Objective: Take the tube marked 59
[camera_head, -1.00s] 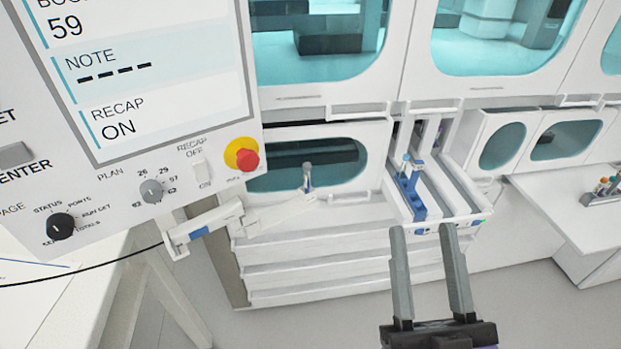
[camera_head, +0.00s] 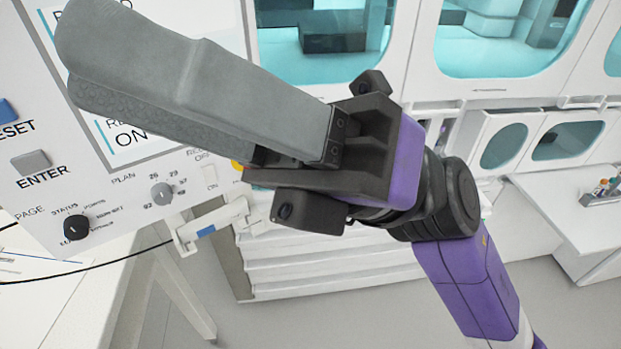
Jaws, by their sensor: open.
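My gripper (camera_head: 88,72) is large and close to the camera, in front of the control panel (camera_head: 110,200). Its grey fingers point to the upper left and overlap from this angle; they are open, and I see nothing held. No tube marked 59 can be read. Small tubes with coloured caps (camera_head: 604,184) stand in a rack (camera_head: 598,199) on the white bench at the far right; any marks are too small to read. The track section with the blue carrier is hidden behind my gripper and arm.
A white hinged bracket (camera_head: 205,228) sticks out below. Floor is clear at the bottom.

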